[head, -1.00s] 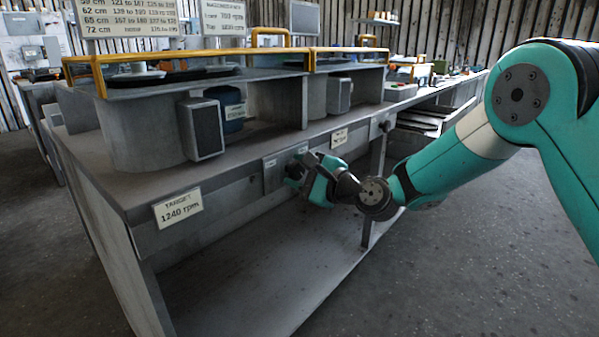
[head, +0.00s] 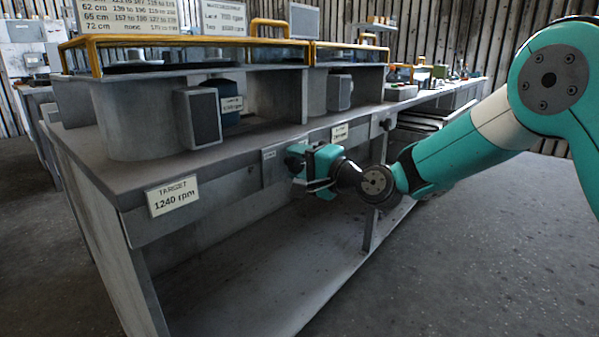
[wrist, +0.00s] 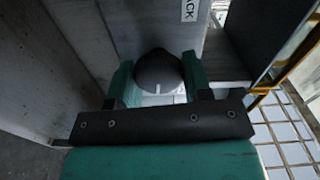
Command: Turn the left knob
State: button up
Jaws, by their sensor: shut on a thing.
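The left knob (head: 293,162) is dark and round and sits on a grey plate on the bench front. My gripper (head: 301,171) is at this knob and partly covers it in the head view. In the wrist view the knob (wrist: 158,70) is between my two teal fingers (wrist: 160,80), which are shut on it from both sides. A short white mark on the knob points toward the bottom of the wrist picture. A second dark knob (head: 387,125) is farther right on the bench front, apart from my gripper.
A sign (head: 173,195) reads "TARGET 1240 rpm" on the bench front. Grey blower housings (head: 140,120) with yellow-railed covers stand on the bench. A label (wrist: 190,10) is near the knob in the wrist view. The floor (head: 470,230) at right is clear.

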jog(key=n+b, duration=0.1)
jog(key=n, duration=0.1)
jog(key=n+b, duration=0.1)
jog(key=shift+f+n+b, duration=0.2)
jog(key=shift+n+b, duration=0.1)
jog(key=shift+n, duration=0.1)
jog(key=n+b, duration=0.3)
jog(key=shift+s+n, duration=0.1)
jog(key=shift+n, duration=0.2)
jog(key=n+b, duration=0.3)
jog(key=n, duration=0.1)
jog(key=shift+a+r+b, duration=0.1)
jog(key=shift+b, duration=0.2)
jog(key=shift+s+r+n+b, duration=0.1)
jog(key=shift+n+b, duration=0.65)
jog(key=shift+n, duration=0.35)
jog(key=o, duration=0.9)
jog(key=shift+r, duration=0.15)
jog(key=v, duration=1.7)
jog(key=shift+s+p, duration=0.15)
jog(key=shift+p, duration=0.15)
